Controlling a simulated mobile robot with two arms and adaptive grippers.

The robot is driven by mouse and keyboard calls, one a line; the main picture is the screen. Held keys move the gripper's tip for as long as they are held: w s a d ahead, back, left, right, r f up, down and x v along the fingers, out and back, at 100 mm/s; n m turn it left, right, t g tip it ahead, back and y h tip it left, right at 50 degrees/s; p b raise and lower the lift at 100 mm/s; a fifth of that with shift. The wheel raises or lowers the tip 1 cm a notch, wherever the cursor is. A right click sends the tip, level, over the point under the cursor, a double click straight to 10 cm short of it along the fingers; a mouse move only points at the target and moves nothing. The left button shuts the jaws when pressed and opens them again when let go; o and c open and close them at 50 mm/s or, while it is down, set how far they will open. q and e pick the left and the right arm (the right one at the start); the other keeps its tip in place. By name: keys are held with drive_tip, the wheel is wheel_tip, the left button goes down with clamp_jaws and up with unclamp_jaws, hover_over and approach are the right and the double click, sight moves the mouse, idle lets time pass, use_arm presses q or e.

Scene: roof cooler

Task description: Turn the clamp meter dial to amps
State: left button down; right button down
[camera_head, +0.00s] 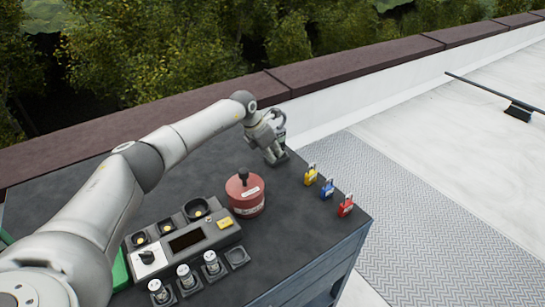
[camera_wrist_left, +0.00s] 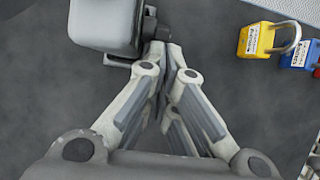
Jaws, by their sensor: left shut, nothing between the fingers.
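The clamp meter (camera_head: 281,117) stands at the far side of the dark tabletop, with its curved jaw at the top. My left gripper (camera_head: 272,150) is in front of it and hides most of its body. In the left wrist view a grey body (camera_wrist_left: 105,24), which looks like the meter, is at the upper left with dark parts along its right edge. My left gripper (camera_wrist_left: 163,50) is shut and empty, its fingertips close beside those dark parts. I cannot tell whether they touch. The dial's face and its setting cannot be read. My right gripper is not in view.
A red round container (camera_head: 246,198) with a black knob stands nearer. Yellow (camera_head: 310,175), blue (camera_head: 327,189) and red (camera_head: 346,206) padlocks line the right edge. A grey panel (camera_head: 207,240) with a display and several silver cylinders (camera_head: 185,277) lie in front.

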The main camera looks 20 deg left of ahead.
use_arm(q)
drive_tip(key=shift+w+d+r, duration=0.1)
drive_tip(key=shift+w+r, duration=0.05)
drive_tip(key=shift+w+r+b, duration=0.15)
drive_tip(key=shift+r+b, duration=0.1)
drive_tip(key=shift+b, duration=0.2)
drive_tip(key=shift+d+r, duration=0.1)
idle(0.4)
